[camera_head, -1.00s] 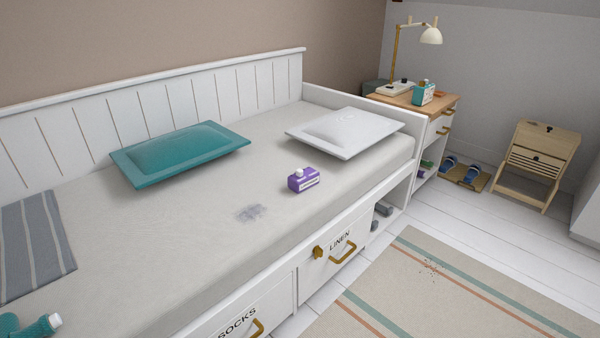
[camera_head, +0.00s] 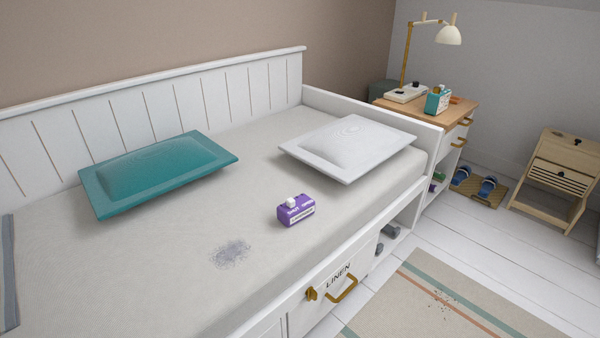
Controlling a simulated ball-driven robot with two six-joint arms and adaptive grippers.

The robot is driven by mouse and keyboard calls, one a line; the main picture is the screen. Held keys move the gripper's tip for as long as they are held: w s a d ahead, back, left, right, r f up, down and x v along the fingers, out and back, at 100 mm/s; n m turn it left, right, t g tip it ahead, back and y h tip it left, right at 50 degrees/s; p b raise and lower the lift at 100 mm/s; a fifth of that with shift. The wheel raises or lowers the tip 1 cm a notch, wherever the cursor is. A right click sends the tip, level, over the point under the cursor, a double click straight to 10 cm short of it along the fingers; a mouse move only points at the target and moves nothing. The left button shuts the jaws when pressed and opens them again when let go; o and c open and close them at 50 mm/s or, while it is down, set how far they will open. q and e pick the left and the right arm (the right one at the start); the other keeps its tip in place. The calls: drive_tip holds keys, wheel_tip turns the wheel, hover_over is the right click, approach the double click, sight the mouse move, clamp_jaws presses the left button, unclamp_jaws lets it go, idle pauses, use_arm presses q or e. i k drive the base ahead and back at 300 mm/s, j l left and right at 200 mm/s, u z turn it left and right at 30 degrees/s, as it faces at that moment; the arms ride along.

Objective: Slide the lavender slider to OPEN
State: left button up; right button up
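A small purple box (camera_head: 296,211) with a white nub on top and white lettering and a label on its front lies on the bed's mattress. Neither of my grippers shows in the head view.
The daybed (camera_head: 170,285) carries a teal pillow (camera_head: 158,172), a white pillow (camera_head: 348,147) and a grey stain (camera_head: 230,254). A LINEN drawer with a brass handle (camera_head: 342,289) is in its front. A striped rug (camera_head: 455,300) covers the floor.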

sight(291, 202)
drive_tip(key=i+l+u, duration=0.1)
drive_tip(key=i+u, duration=0.15)
drive_tip(key=u, duration=0.15)
drive_tip(key=i+l+u, duration=0.2)
drive_tip(key=u, duration=0.2)
drive_tip(key=i+l+u, duration=0.35)
drive_tip(key=k+j+u, duration=0.2)
drive_tip(key=i+l, duration=0.1)
